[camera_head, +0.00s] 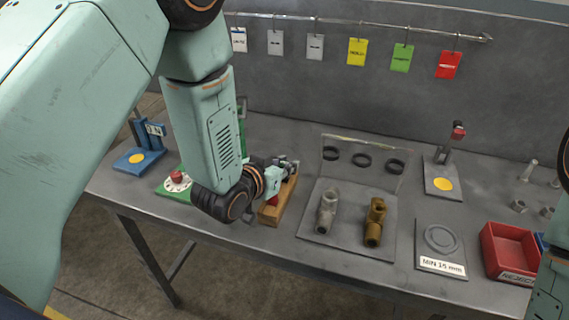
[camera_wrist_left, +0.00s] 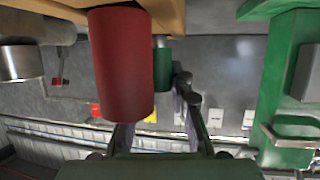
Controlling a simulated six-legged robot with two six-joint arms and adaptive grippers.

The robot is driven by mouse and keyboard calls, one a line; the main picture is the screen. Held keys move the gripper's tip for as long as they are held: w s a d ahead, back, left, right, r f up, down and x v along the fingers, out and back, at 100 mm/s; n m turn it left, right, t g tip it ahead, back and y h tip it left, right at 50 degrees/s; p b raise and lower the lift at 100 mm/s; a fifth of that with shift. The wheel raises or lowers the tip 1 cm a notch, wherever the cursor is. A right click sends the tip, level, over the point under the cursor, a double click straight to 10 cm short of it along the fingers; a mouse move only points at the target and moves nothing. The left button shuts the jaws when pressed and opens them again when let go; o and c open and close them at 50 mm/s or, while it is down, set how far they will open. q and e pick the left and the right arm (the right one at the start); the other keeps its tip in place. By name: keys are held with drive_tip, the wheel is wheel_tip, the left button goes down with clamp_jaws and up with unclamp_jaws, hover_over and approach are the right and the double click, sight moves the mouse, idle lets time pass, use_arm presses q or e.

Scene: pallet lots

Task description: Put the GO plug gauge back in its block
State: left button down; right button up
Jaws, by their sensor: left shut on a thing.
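A red-handled gauge (camera_wrist_left: 123,68) stands at the block, close to the camera. My left gripper (camera_head: 284,170) is low over the block, shut on a green handle (camera_wrist_left: 162,70), which looks like the GO plug gauge. The red handle partly hides one finger. My right gripper is out of view.
Right of the block, a grey panel (camera_head: 317,244) holds a silver fitting (camera_head: 327,209), a brass fitting (camera_head: 375,222) and black rings. A green fixture (camera_head: 169,188) stands close on the left. A red bin (camera_head: 508,250) is at the far right.

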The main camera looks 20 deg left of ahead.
use_arm(q)
drive_tip(key=shift+f, duration=0.15)
drive_tip(key=shift+w+f, duration=0.15)
drive_tip(key=shift+f, duration=0.2)
drive_tip(key=c, duration=1.6)
unclamp_jaws()
drive_tip(key=shift+c, duration=0.2)
drive_tip(key=o, duration=0.4)
drive_tip(key=shift+r, duration=0.1)
drive_tip(key=shift+o, duration=0.2)
drive_tip(key=shift+r, duration=0.1)
drive_tip(key=shift+s+a+r+p, duration=0.15)
drive_tip(key=shift+s+r+p, duration=0.2)
drive_tip(key=shift+s+r, duration=0.25)
drive_tip(key=p+v, duration=0.1)
drive_tip(key=v, duration=1)
